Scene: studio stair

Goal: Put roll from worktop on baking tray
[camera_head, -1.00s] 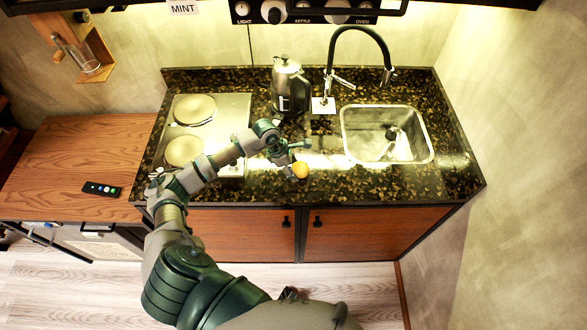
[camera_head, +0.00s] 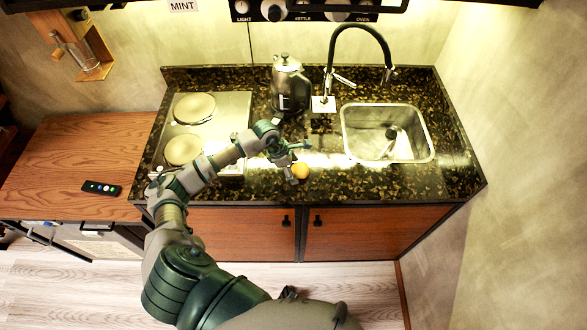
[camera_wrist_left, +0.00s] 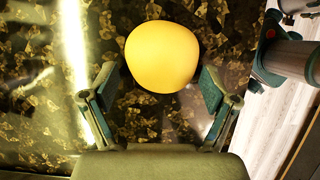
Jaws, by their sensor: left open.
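The roll (camera_head: 300,171) is a small round orange-yellow thing on the dark speckled worktop (camera_head: 360,184), near its front edge. In the left wrist view the roll (camera_wrist_left: 162,56) is large and sits ahead of and between the two fingers. My left gripper (camera_head: 293,163) is at the roll in the head view, with its fingers open. In the left wrist view the left gripper (camera_wrist_left: 160,100) has its fingers spread to either side, and I cannot tell whether they touch the roll. No baking tray can be made out in these frames. My right gripper is not in view.
A steel kettle (camera_head: 289,85) stands behind the gripper. A sink (camera_head: 424,146) with a black tap (camera_head: 358,29) is to the right. A two-plate hob (camera_head: 226,104) is to the left. A wooden side table (camera_head: 75,150) holds a remote (camera_head: 101,188).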

